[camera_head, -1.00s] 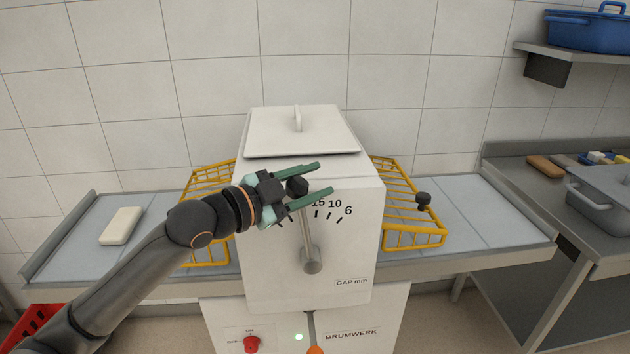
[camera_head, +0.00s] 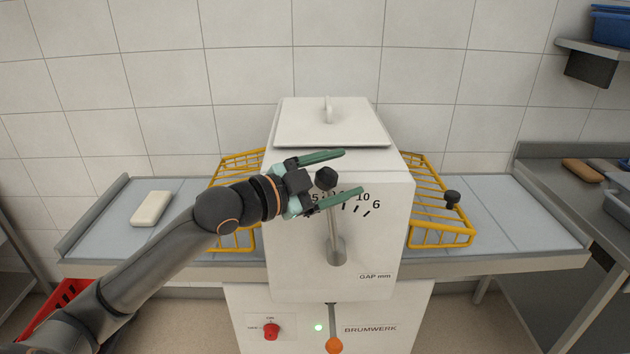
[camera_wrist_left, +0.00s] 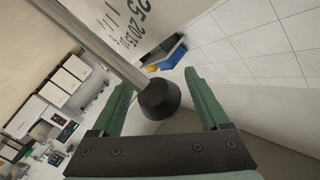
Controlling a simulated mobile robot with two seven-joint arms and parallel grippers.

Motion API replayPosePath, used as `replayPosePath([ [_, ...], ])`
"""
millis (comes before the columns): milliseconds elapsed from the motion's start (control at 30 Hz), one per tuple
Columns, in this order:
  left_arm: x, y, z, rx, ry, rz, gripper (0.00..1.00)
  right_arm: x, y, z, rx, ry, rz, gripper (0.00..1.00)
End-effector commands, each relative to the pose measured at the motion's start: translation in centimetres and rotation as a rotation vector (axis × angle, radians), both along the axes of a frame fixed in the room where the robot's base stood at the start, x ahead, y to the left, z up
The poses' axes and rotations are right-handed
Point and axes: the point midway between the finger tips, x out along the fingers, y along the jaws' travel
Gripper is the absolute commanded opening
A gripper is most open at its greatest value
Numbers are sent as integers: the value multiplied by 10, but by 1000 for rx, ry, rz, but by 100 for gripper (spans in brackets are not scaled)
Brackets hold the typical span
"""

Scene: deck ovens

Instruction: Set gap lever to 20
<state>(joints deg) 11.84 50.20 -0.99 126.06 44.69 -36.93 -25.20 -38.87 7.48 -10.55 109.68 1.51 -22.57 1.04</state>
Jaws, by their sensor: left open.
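The gap lever (camera_head: 335,228) is a grey metal rod with a black knob (camera_head: 326,178) on the front of the white machine (camera_head: 290,255). It points up and leans slightly left from its pivot. My left gripper (camera_head: 352,172) is open, with one green finger above the knob and one below it. In the left wrist view the knob (camera_wrist_left: 158,98) lies between the two open fingers (camera_wrist_left: 156,82), with a gap on the right side. The scale reads 10 and 6 at right; the finger hides part of it, so the lever's exact reading is unclear. My right gripper is not in view.
A red switch (camera_head: 272,331), a green light (camera_head: 318,327) and an orange-knobbed lever (camera_head: 334,345) are low on the machine. Yellow wire guards (camera_head: 440,236) flank it over the grey conveyor (camera_head: 500,215). A pale block (camera_head: 151,208) lies on the left belt.

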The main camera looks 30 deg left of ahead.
Motion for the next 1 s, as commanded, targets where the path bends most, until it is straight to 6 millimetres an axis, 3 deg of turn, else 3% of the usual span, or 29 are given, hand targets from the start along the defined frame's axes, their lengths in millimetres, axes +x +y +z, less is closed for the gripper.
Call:
replayPosePath([
  [400,-46,18,0,3,3,-2,78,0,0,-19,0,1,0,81],
  [1000,-99,40,6,-3,1,0,78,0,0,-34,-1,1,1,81],
])
